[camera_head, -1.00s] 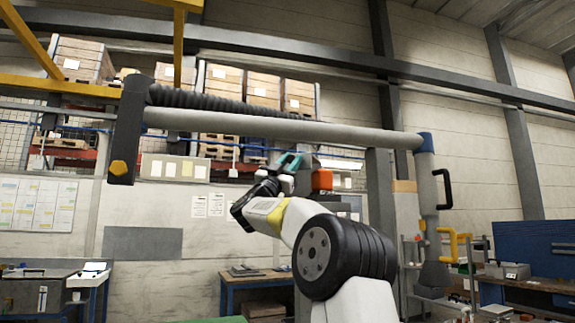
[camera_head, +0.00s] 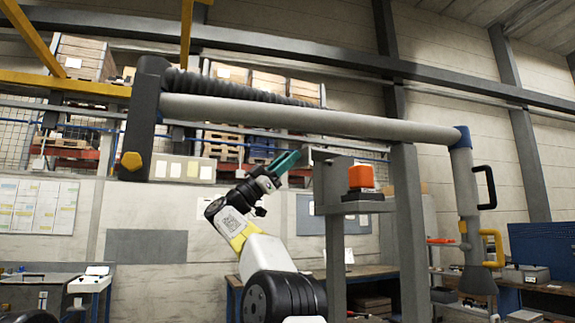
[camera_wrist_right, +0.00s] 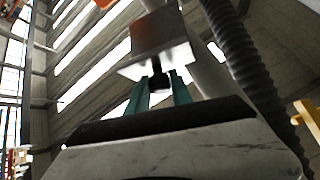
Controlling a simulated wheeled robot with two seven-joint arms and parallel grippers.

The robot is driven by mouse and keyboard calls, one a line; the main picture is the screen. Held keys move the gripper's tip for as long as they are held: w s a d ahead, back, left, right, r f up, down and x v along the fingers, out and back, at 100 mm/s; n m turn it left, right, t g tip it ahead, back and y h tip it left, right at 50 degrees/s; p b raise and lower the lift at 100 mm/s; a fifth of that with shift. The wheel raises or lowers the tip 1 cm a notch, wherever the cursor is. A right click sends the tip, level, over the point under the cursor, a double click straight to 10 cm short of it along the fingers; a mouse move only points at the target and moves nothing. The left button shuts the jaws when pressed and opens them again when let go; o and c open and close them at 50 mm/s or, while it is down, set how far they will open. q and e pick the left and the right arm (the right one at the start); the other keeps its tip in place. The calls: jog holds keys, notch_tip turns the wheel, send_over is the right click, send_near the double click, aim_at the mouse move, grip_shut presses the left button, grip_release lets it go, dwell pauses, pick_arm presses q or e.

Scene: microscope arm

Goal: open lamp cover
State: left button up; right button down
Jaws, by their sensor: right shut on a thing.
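My right gripper (camera_head: 286,163) has teal fingers and reaches up to the right, its tips at the left side of a small grey plate-like part (camera_head: 313,156), which appears to be the lamp cover. In the right wrist view the two teal fingers (camera_wrist_right: 160,88) close around a small dark knob (camera_wrist_right: 158,78) below this shiny metal part (camera_wrist_right: 158,60). The gripper is shut on that knob. In the head view the fingers partly hide the contact. My left gripper is not in view.
A long grey tube arm (camera_head: 310,118) with a ribbed black hose (camera_head: 240,88) runs above my gripper. A grey post (camera_head: 336,250) and an orange box (camera_head: 361,176) stand to its right. A hanging nozzle (camera_head: 477,270) with black and yellow handles is farther right.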

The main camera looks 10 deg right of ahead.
jog(key=shift+r, duration=0.1)
dwell(0.3)
jog(key=c, duration=1.1)
grip_release()
jog(key=shift+c, duration=0.2)
jog(key=shift+w, duration=0.1)
jog(key=v, duration=0.7)
jog(key=shift+a+f, duration=0.3)
